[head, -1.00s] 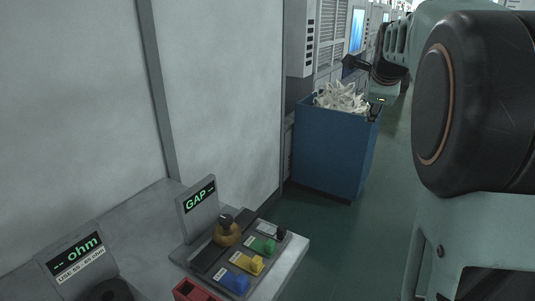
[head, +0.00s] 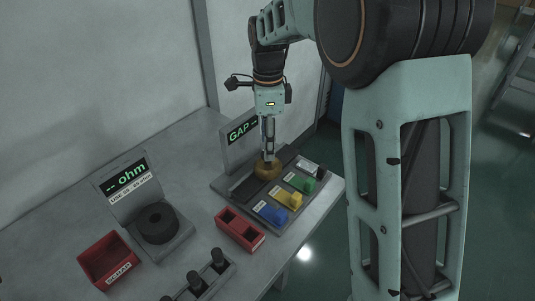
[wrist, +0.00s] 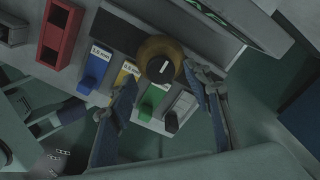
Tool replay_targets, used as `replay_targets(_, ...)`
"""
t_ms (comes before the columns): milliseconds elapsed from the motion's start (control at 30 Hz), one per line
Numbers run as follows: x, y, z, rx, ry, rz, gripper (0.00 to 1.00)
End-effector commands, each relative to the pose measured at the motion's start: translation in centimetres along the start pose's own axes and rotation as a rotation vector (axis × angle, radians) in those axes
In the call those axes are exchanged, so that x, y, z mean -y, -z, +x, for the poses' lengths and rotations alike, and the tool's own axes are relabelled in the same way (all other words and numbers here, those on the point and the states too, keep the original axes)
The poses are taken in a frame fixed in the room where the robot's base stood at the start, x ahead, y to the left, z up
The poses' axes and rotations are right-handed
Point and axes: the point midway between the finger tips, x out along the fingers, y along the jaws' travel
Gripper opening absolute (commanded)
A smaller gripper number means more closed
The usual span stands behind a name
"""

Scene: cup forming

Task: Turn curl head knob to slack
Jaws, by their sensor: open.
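A brass-coloured round piece (head: 267,170) stands on the dark tray of the GAP unit. In the wrist view its black top knob (wrist: 160,69) carries a white pointer line. No curl head or slack label is readable, so I cannot tell whether this is the curl head knob. My gripper (head: 267,150) points down just over the brass piece, which it partly hides in the head view. In the wrist view my gripper (wrist: 162,80) is open, one finger on either side of the black knob. I cannot tell whether the fingers touch it.
The GAP display (head: 241,131) stands close behind the gripper. Blue (head: 272,212), yellow (head: 294,197) and green (head: 307,184) blocks sit in front. A red two-slot holder (head: 240,230), red scrap bin (head: 107,259) and ohm unit (head: 161,225) share the bench (head: 185,146).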

Motion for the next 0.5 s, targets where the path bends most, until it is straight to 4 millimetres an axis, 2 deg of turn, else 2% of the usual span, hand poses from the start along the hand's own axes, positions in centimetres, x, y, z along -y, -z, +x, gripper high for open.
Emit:
replay_targets(33, -0.1, 0.0, 1.1, -0.001, -0.004, 0.0, 0.45)
replay_targets(200, 0.0, 0.0, 3.2, 0.0, -0.001, 0.0, 0.45)
replay_targets(500, 0.0, 0.0, 4.1, 0.0, 0.001, 0.001, 0.45)
